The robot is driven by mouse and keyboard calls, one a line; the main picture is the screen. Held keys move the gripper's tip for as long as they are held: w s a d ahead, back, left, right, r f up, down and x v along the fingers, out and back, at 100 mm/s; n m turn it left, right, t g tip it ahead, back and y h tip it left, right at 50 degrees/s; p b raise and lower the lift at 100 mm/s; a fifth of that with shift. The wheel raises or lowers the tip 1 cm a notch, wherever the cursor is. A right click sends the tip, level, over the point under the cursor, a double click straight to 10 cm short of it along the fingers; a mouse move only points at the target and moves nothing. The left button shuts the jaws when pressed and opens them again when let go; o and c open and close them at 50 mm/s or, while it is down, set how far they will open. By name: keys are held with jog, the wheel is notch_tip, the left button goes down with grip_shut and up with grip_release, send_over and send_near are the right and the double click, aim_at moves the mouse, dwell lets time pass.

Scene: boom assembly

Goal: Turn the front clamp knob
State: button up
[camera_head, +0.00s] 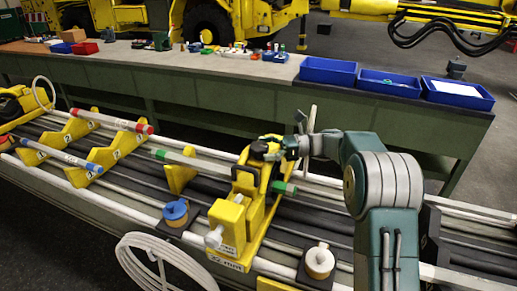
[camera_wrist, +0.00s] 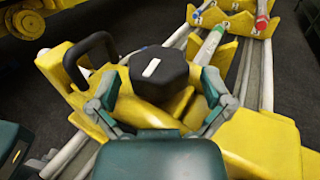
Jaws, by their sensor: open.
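A yellow clamp block (camera_head: 240,205) with a "22 mm" label stands on the rails, slightly right of centre. A black faceted knob with a white mark (camera_wrist: 158,72) sits on top of the yellow clamp and fills the middle of the wrist view. In the head view the knob's dark top (camera_head: 262,148) is partly covered by my gripper (camera_head: 288,148). My gripper (camera_wrist: 160,95) is open, one finger on each side of the knob. I cannot tell whether the fingers touch it. A green-banded rod (camera_head: 200,163) runs through the clamp.
A black handle (camera_wrist: 90,55) stands left of the knob in the wrist view. Red-banded (camera_head: 115,122) and blue-banded (camera_head: 62,156) rods rest in yellow holders at the left. A bench (camera_head: 150,72) with blue bins (camera_head: 328,70) runs behind. A white hose coil (camera_head: 160,262) is in front.

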jog(key=shift+s+a, duration=0.15)
jog(key=shift+a, duration=0.6)
jog(key=c, duration=1)
jog(key=shift+m+t, duration=0.4)
jog(key=shift+t, duration=0.2)
